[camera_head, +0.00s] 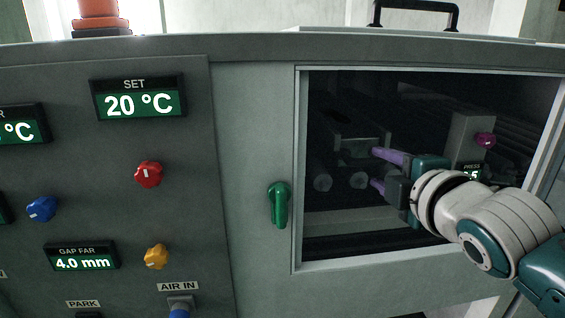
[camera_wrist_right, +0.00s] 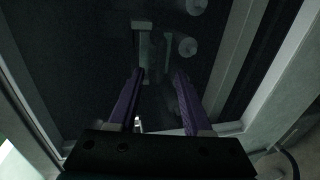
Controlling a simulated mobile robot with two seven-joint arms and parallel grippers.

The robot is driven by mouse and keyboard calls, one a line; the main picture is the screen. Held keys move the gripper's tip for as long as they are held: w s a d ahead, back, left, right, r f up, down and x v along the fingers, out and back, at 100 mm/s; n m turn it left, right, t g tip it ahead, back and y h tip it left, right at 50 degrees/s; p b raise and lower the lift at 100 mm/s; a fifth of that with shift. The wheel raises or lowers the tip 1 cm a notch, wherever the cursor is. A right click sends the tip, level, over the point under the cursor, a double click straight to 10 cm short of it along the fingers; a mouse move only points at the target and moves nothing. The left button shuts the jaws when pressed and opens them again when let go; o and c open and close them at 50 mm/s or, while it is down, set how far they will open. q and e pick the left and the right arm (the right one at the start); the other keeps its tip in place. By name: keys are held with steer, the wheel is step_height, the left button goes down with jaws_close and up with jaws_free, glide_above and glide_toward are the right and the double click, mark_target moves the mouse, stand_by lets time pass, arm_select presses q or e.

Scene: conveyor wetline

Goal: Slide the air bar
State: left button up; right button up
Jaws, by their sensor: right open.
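My right gripper (camera_head: 376,168) reaches in from the right at the rectangular window of the grey machine. Its two purple fingers are spread apart with nothing between them; it also shows in the right wrist view (camera_wrist_right: 159,75). A dim grey bar-like block (camera_head: 358,146) lies inside the window, just left of the fingertips, with grey rollers (camera_head: 358,180) below it. I cannot tell for sure that this block is the air bar, or whether a finger touches it. The wrist view is dark, with a pale upright piece (camera_wrist_right: 140,45) beyond the fingers. My left gripper is not in view.
The window frame (camera_head: 299,180) surrounds the opening closely. A green handle (camera_head: 278,205) sits left of it. Inside, a grey box with a magenta knob (camera_head: 485,139) stands to the right. The left panel carries a red knob (camera_head: 149,174), a yellow knob (camera_head: 156,256) and displays.

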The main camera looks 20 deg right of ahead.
mark_target(369, 163)
steer(key=b+x, duration=0.1)
steer(key=x, duration=0.5)
jaws_close()
stand_by(0.3)
stand_by(1.1)
